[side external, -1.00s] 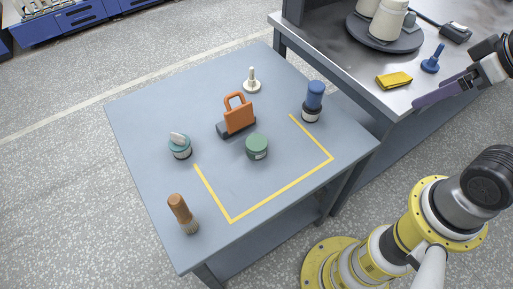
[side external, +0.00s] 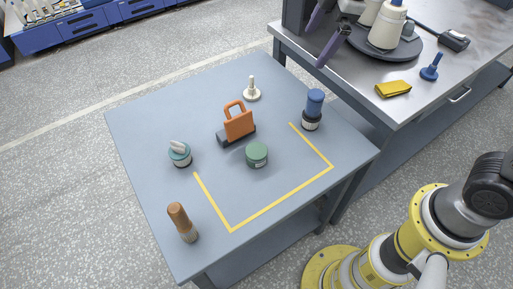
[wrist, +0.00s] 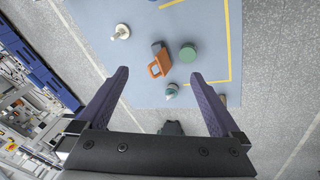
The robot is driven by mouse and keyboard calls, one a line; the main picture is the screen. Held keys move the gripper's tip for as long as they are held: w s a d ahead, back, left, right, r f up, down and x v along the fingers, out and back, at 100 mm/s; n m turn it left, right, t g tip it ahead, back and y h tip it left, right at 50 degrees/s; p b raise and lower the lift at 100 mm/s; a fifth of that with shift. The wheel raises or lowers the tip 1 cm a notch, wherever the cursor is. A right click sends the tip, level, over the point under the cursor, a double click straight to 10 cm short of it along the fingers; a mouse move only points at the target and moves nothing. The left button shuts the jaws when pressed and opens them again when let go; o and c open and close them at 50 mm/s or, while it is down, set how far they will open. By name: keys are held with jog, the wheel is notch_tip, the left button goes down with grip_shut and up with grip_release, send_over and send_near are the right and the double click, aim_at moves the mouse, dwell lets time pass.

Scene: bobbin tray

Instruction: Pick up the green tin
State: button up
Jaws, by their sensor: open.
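The green tin (side external: 257,155) is a short round tin standing upright on the blue-grey table, inside the corner marked by yellow tape. In the wrist view the green tin (wrist: 188,52) shows from above, beyond the fingertips and right of centre. My gripper (side external: 317,47) shows its purple fingers at the top of the side view, well apart from the tin. In the wrist view my gripper (wrist: 160,73) is open, with nothing between its fingers.
A wooden-handled brush (side external: 182,222) stands at the front left. A steel bench (side external: 350,75) adjoins at right.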

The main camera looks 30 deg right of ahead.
jog(key=w+a+f+n+g, duration=0.1)
jog(key=w+a+f+n, duration=0.1)
jog(key=w+a+f, duration=0.4)
jog(key=n+g, duration=0.2)
jog(key=g, duration=0.1)
send_over(256, 150)
jog(key=shift+h, duration=0.4)
notch_tip(256, 150, down, 21)
jog(key=shift+w+f, duration=0.1)
jog(key=shift+f, duration=3.15)
jog(key=c, duration=1.3)
jog(key=shift+c, duration=0.3)
jog(key=shift+r, duration=0.2)
